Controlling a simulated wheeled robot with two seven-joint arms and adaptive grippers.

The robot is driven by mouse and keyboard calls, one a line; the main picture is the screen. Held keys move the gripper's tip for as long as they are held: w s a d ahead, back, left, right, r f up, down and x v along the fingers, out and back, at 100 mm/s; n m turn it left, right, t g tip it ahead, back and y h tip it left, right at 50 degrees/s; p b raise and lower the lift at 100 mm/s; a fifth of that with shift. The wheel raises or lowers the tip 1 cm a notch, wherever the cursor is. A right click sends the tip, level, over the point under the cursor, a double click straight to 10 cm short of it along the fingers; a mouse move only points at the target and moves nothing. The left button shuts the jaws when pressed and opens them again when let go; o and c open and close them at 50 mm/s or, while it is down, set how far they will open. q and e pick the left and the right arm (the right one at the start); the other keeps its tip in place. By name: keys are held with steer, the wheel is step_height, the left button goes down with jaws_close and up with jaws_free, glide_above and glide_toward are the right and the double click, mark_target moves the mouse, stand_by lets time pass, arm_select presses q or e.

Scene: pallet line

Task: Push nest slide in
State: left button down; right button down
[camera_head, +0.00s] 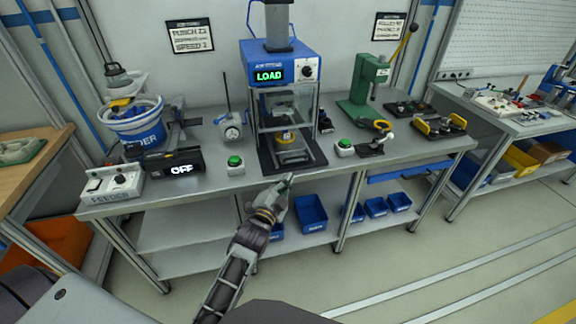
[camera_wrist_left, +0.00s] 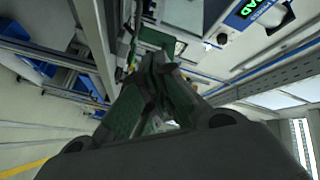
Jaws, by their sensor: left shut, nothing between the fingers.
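The blue press (camera_head: 275,62) stands at the middle of the bench with its display reading LOAD. Under its frame is a dark base plate (camera_head: 312,164). The grey nest slide (camera_head: 291,156) appears to lie on this plate toward the front, and a round yellow part (camera_head: 286,136) shows inside the frame; how far out the slide stands is hard to tell. My left gripper (camera_head: 289,180) is shut and empty, just in front of the plate's front edge. In the left wrist view its fingers (camera_wrist_left: 157,62) are together, hiding part of the press. My right gripper is not in view.
Green push buttons (camera_head: 235,165) (camera_head: 344,148) flank the press. A feeder bowl (camera_head: 134,120) and an OFF display box (camera_head: 173,164) stand at left. A green hand press (camera_head: 368,85) stands at right. Blue bins (camera_head: 311,212) are on the shelf below.

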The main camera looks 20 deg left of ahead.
arm_select(q)
steer(key=f+m, duration=0.1)
steer(key=m, duration=0.1)
steer(key=a+f+m+g+y, duration=0.1)
steer(key=m, duration=0.1)
steer(key=a+f+m, duration=0.1)
steer(key=shift+s+a+f+m+g+y, duration=0.15)
steer(key=shift+a+m+g+y, duration=0.05)
steer(key=shift+m+g+y, duration=0.2)
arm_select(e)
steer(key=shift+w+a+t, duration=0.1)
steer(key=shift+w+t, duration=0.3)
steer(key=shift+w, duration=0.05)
arm_select(q)
steer(key=shift+w, duration=0.2)
steer(key=shift+w+a+f, duration=0.2)
steer(key=shift+w+f, duration=0.1)
steer(key=shift+w, duration=1.9)
steer(key=shift+w+a+f, duration=0.2)
steer(key=shift+w+f, duration=0.15)
steer(key=shift+w, duration=1.9)
steer(key=shift+w+a+f, duration=0.2)
steer(key=shift+w+f, duration=0.1)
steer(key=shift+w, duration=1.9)
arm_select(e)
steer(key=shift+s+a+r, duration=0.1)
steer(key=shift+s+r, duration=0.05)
